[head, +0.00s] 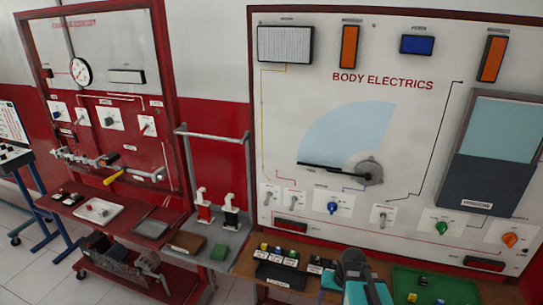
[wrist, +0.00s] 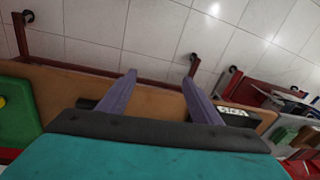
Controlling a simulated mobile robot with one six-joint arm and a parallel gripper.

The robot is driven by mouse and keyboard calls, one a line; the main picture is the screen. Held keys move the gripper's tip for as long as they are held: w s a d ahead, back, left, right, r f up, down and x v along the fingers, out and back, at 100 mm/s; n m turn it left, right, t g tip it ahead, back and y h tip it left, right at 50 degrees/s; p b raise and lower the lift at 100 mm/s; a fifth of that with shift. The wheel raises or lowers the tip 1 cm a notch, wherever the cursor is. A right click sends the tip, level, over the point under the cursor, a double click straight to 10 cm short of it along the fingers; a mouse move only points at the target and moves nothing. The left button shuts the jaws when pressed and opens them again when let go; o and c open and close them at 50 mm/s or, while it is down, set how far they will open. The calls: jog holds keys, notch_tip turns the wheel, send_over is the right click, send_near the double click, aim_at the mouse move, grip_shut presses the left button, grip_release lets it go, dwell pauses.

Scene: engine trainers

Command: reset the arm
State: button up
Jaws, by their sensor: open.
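My arm shows at the bottom of the head view as a teal and dark grey part (head: 358,278), in front of the "BODY ELECTRICS" board (head: 440,110). In the wrist view my gripper (wrist: 159,80) has its two purple fingers spread apart with nothing between them. The fingers point over the brown bench top (wrist: 75,82) toward the tiled floor. I cannot make out the fingertips in the head view.
A green tray (head: 440,288) with small parts lies right of my arm. A black tray (head: 280,275) and several small labelled blocks lie left of it. A red trainer stand (head: 165,90) with a wheeled base is at the left.

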jog(key=s+a+f+n+g+h, duration=0.1)
jog(key=s+a+f+n, duration=0.1)
jog(key=s+a+f, duration=0.15)
jog(key=s+f+g+b, duration=0.2)
jog(key=s+f+b, duration=0.75)
jog(key=f, duration=0.75)
jog(key=s+f+g+b, duration=0.1)
jog(key=s+f+b, duration=0.5)
jog(key=f+b, duration=0.95)
jog(key=s+f+g+b, duration=0.2)
jog(key=s+f+b, duration=0.6)
jog(key=f, duration=1.2)
notch_tip(320, 180, up, 14)
jog(key=s+p, duration=0.1)
jog(key=p, duration=1)
jog(key=shift+a+p, duration=0.15)
jog(key=shift+p, duration=0.25)
